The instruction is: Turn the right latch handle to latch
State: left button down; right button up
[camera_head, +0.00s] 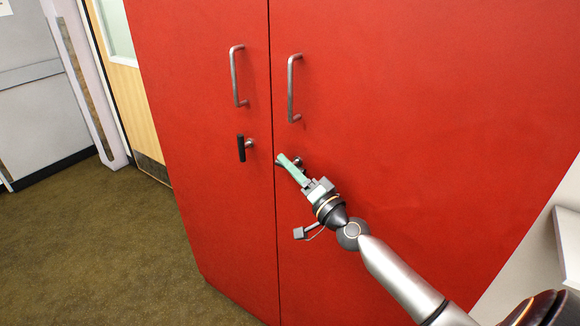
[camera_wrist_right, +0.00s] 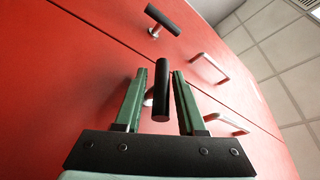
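The right latch handle is a short black bar on a metal stem on the red cabinet's right door. In the head view it is mostly hidden behind my right gripper (camera_head: 287,163); a bit of its metal mount (camera_head: 298,161) shows. In the right wrist view the black bar (camera_wrist_right: 161,92) stands between the two green fingers of my right gripper (camera_wrist_right: 160,72), with a gap on each side. The gripper is open around it. It lies at a different angle from the left latch handle (camera_head: 241,148), which hangs upright. My left gripper is not in view.
The red cabinet (camera_head: 400,110) has two closed doors with a narrow seam. Metal pull handles (camera_head: 237,76) and (camera_head: 292,88) sit above the latches. The left latch handle also shows in the right wrist view (camera_wrist_right: 164,19). Brown carpet (camera_head: 110,250) is clear at left.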

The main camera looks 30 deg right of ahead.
grip_shut()
dwell(0.4)
